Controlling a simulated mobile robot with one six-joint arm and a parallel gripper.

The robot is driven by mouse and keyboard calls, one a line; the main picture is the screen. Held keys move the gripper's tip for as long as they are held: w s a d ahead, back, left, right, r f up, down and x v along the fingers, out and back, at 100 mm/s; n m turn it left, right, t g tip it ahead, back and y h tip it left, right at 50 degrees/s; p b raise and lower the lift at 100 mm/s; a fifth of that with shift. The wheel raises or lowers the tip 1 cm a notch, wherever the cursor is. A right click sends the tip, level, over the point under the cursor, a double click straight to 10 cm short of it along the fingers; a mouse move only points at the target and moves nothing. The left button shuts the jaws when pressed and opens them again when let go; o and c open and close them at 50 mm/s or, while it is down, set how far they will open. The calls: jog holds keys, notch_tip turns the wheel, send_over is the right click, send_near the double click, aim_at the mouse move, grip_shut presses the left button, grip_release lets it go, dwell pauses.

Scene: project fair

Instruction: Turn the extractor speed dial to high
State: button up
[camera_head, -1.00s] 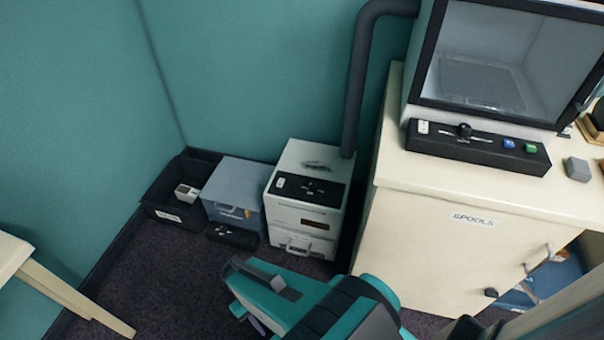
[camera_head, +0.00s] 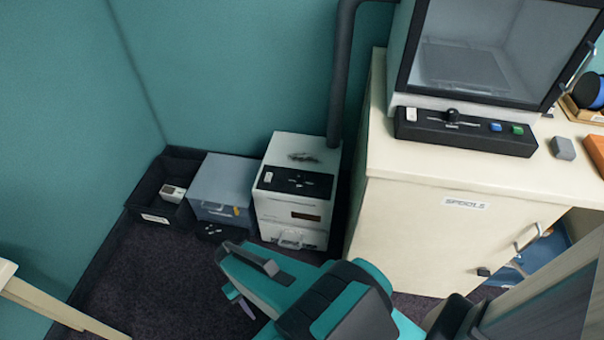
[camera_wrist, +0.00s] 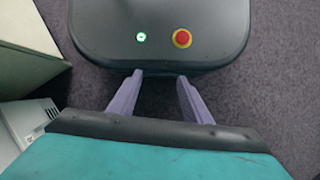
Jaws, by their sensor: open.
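A white extractor box (camera_head: 278,216) stands on the floor by the wall, with a dark duct (camera_head: 343,75) rising from its back. Its sloping top carries a black control panel (camera_head: 295,182) with a white switch and small marks; I cannot make out the dial or its setting. My gripper (camera_head: 240,302) is low in front of the box, apart from it, and partly hidden by my arm. In the wrist view, my gripper (camera_wrist: 160,80) has its two purple fingers spread and empty, pointing at my own dark base.
A blue-grey bin (camera_head: 222,184) and a black crate (camera_head: 160,208) stand left of the extractor. Right of it is a cream cabinet (camera_head: 430,235) labelled SPOOLS, bearing an enclosed machine (camera_head: 470,50) with a black control strip (camera_head: 490,143).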

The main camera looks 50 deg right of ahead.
jog(key=w+d+r+m+t+y, duration=0.2)
jog(key=w+d+r+m, duration=0.2)
jog(key=w+d+m, duration=0.6)
jog(key=m+t+p, duration=0.3)
jog(key=m+t, duration=0.4)
jog(key=m, duration=1.1)
send_near(301, 175)
jog(key=v, duration=0.6)
jog(key=shift+a+f, duration=0.1)
jog(key=shift+f, duration=0.15)
jog(key=shift+f, duration=0.15)
jog(key=shift+p+x, duration=0.75)
jog(key=shift+x, duration=6.05)
jog(key=c, duration=1)
